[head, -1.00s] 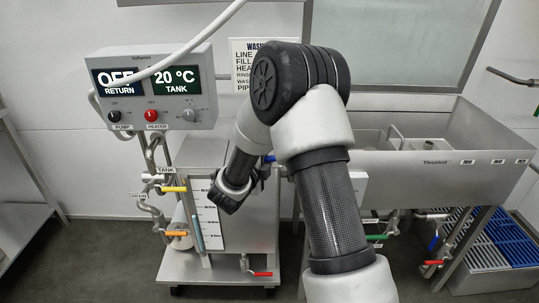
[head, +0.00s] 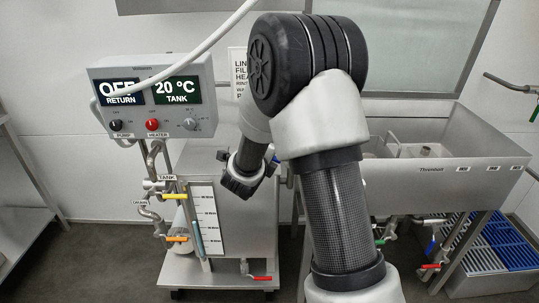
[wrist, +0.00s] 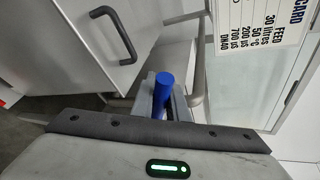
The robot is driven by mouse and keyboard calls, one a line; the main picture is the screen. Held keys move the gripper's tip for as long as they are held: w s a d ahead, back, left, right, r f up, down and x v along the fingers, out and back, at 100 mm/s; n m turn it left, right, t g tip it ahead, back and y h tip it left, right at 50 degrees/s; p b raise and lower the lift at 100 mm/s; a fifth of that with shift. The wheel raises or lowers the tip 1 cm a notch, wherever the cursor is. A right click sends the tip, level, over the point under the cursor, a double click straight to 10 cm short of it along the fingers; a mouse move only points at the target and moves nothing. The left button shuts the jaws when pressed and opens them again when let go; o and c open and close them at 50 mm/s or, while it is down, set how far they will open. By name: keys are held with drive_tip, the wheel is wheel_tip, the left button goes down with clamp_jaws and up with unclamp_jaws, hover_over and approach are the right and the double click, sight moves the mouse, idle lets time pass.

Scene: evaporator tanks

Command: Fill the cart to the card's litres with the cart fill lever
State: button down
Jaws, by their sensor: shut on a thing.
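The cart (head: 250,215) is a steel tank on a low wheeled base, left of centre in the head view. Its sight gauge (head: 207,212) has a marked white scale with a bluish strip low down; the figures are too small to read. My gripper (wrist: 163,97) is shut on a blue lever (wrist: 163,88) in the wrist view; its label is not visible. The card (wrist: 262,18) in the wrist view reads FEED, 30 litres, 50 °C, 200 µS.
The control box (head: 152,97) shows OFF RETURN and 20 °C TANK. Yellow (head: 174,197), orange (head: 177,239) and red (head: 259,278) valve handles sit on the cart's pipework. A steel sink (head: 440,170) stands to the right. A black handle (wrist: 113,33) is close by in the wrist view.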

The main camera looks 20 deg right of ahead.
drive_tip(key=c, duration=1.7)
unclamp_jaws()
drive_tip(key=p+v, duration=0.3)
drive_tip(key=v, duration=1.4)
drive_tip(key=shift+s+a, duration=0.1)
drive_tip(key=shift+s, duration=0.15)
